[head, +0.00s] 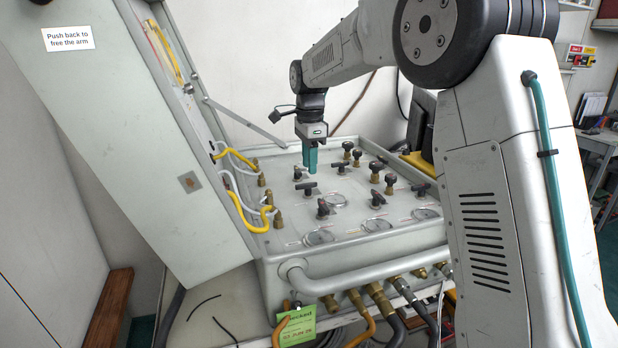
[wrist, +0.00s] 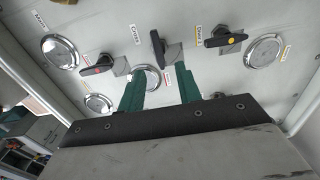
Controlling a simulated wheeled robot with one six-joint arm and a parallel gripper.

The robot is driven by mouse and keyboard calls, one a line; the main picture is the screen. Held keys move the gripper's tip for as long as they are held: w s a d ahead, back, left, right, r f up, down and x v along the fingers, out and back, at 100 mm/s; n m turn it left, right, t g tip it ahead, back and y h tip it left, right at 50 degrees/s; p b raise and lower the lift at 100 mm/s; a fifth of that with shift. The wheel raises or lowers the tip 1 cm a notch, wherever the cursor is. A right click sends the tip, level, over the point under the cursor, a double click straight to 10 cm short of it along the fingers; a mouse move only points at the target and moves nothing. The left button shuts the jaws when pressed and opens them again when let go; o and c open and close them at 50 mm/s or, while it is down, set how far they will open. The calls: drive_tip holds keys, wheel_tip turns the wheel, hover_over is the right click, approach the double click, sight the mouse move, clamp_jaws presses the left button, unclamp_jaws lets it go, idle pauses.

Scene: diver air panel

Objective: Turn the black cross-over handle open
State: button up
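The black cross-over handle (wrist: 158,46) is on the panel in the wrist view, beside a label that seems to read "Cross". Its bar runs nearly up and down in the picture, unlike the two handles beside it, which lie nearly crosswise. My gripper (wrist: 160,72) has its two green fingers apart with nothing between them. The handle shows beyond the fingertips, roughly in line with the gap; I see no contact. In the head view my gripper (head: 310,160) points down over the panel's back left part. Which handle there is the cross-over one, I cannot tell.
A red-marked handle (wrist: 98,66) and a yellow-dotted handle (wrist: 222,39) flank it. Round gauges (wrist: 60,51) are set in the panel. Several dark knobs (head: 376,172) stand up right of my gripper. The raised lid (head: 130,120) and yellow hoses (head: 245,205) are at the left.

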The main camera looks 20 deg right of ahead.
sight(309, 183)
wheel_tip(309, 183, down, 5)
drive_tip(key=shift+r, duration=0.1)
drive_tip(key=shift+c, duration=0.3)
clamp_jaws()
